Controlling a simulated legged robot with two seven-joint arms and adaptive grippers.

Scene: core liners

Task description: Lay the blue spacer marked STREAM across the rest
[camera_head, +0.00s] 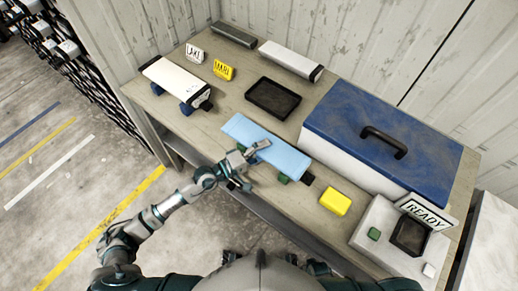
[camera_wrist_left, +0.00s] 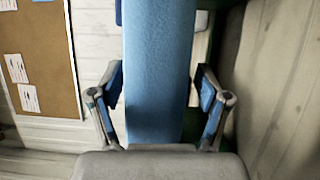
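A long light-blue bar (camera_head: 267,147) with a dark end lies on small green supports (camera_head: 283,179) near the table's front edge. I cannot read any STREAM marking on it, and which thing is the rest is not clear. My left gripper (camera_head: 254,153) is at the bar's near side. In the left wrist view the blue bar (camera_wrist_left: 158,75) runs between the two fingers of my left gripper (camera_wrist_left: 158,95), with a gap showing on each side. The fingers are open. My right gripper is not in view.
A white bar (camera_head: 174,76) sits on dark blue supports at the left. A black tray (camera_head: 272,98), a blue-lidded case (camera_head: 345,117), a yellow block (camera_head: 335,202) and a READY sign (camera_head: 426,210) share the table.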

